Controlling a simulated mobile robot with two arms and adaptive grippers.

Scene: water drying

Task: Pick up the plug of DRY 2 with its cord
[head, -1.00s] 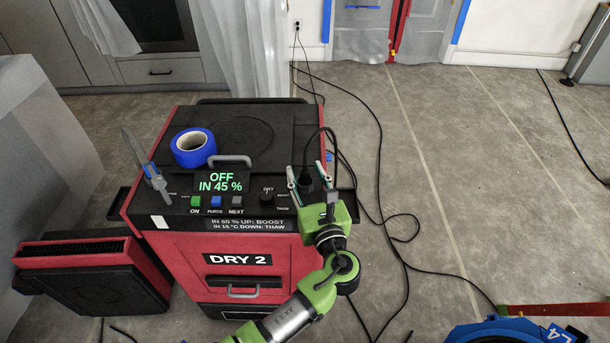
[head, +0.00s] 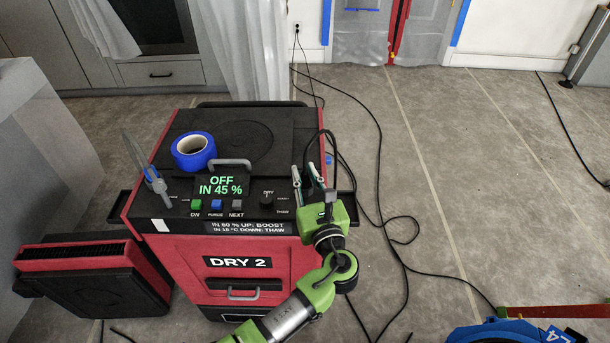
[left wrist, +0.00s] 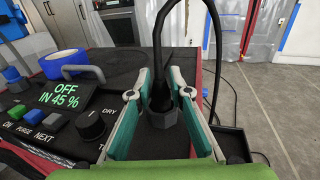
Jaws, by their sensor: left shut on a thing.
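The DRY 2 machine (head: 190,250) is a red box with a black top and a display reading "OFF IN 45 %". My left gripper (head: 307,172) is over the right front of its top. In the left wrist view, the left gripper (left wrist: 162,95) has its teal fingers shut on the black plug (left wrist: 163,114), one on each side. The black cord (left wrist: 160,45) rises from the plug and loops over to the right. Whether the plug touches the top below it I cannot tell. My right gripper is not in view.
A blue tape roll (head: 194,151) and a grey handle (head: 229,163) are on the machine's top. The dial (left wrist: 90,124) is left of the fingers. Black cable (head: 380,170) runs over the floor to a wall socket (head: 297,27). A red and black unit (head: 95,272) is at left.

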